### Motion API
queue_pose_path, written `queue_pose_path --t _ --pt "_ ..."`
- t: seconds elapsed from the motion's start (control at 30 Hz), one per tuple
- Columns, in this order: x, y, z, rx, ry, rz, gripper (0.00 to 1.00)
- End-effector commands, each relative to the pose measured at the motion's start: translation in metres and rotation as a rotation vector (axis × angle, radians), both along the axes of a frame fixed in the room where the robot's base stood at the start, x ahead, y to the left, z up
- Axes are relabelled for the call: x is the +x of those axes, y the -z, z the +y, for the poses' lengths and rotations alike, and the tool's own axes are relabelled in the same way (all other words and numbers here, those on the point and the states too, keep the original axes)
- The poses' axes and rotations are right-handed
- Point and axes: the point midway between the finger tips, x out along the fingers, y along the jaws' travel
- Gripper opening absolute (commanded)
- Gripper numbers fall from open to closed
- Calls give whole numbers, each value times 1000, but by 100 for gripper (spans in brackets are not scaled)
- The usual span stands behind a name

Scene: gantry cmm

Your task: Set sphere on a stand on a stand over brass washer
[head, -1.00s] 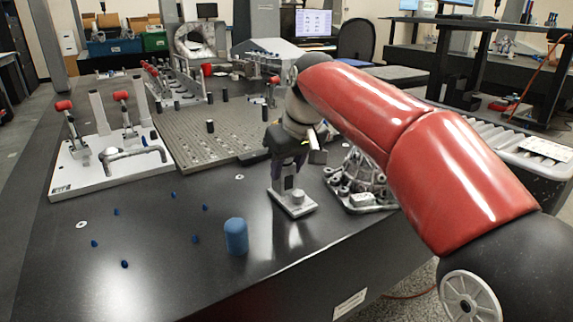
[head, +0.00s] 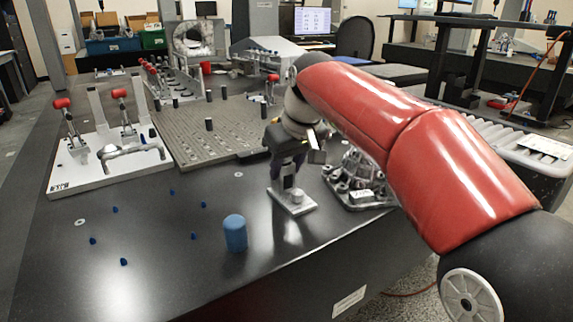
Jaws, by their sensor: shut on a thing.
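My gripper (head: 288,180) points down near the table's front edge, right of the middle. It is shut on the upper part of a grey stand (head: 306,206) with a flat, squarish base and a small round knob on it. The gripper hides the top of this stand, so I cannot make out the sphere. The base is at or just above the dark table; I cannot tell which. Two small pale washers lie flat on the table, one at the left (head: 80,222) and one behind and left of my gripper (head: 238,174). I cannot tell whether either is brass.
A blue cylinder (head: 235,234) stands front left of the gripper. Several small blue pieces (head: 124,262) lie farther left. A grey metal casting (head: 357,180) is close on the right. A perforated plate (head: 215,130) and a white clamp fixture (head: 105,165) lie behind.

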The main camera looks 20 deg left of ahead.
Motion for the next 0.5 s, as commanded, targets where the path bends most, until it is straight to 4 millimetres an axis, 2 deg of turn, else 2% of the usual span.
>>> queue_pose_path --t 0.03,0.2,0.5 --pt "0 -1 0 2 0 -3 39" --pt "0 -1 0 2 0 -1 61" --pt "0 -1 -1 -2 0 1 62"
